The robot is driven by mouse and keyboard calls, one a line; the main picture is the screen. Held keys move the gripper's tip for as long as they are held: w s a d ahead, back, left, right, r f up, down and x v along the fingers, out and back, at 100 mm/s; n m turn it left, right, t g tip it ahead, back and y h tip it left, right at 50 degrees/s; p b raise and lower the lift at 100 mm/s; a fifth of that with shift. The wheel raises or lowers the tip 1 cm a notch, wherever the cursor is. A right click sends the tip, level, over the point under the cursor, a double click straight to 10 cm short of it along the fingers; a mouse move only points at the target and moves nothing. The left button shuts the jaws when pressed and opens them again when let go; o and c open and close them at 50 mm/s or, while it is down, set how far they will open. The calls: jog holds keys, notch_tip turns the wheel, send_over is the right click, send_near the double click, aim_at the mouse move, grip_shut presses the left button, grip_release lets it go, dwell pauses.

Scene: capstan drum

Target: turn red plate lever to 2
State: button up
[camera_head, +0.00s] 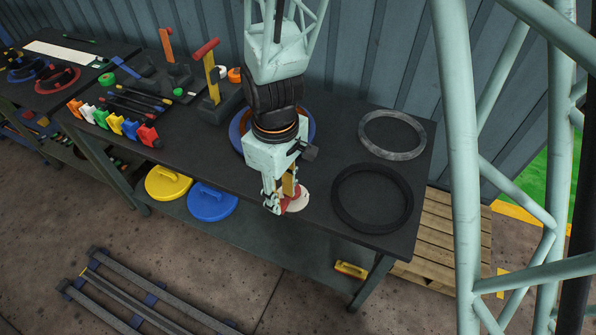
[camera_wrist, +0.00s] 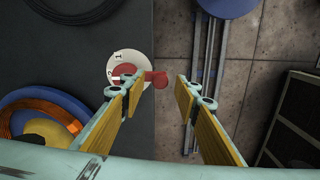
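A white round plate (camera_wrist: 122,60) with a red centre lies at the table's edge in the wrist view. Its numerals 1 and 2 show at the upper left and left. A red lever (camera_wrist: 156,79) sticks out from it to the right, at the table edge. My gripper (camera_wrist: 161,87) is open, its yellow pads apart on either side of the lever's end; I cannot tell whether either pad touches it. In the head view the plate (camera_head: 302,198) is partly hidden behind my gripper (camera_head: 281,198), which points down at the front edge.
A black ring (camera_head: 341,207) and a grey ring (camera_head: 364,138) lie right of the plate. A blue and orange drum (camera_head: 310,125) stands behind my arm. Upright levers (camera_head: 211,76) and coloured clips (camera_head: 119,123) are to the left. Yellow (camera_head: 168,183) and blue (camera_head: 211,203) discs sit on the lower shelf.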

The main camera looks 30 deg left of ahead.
notch_tip(320, 180, up, 11)
jog(key=shift+a+f, duration=0.15)
dwell(0.5)
jog(key=shift+s, duration=0.1)
dwell(0.6)
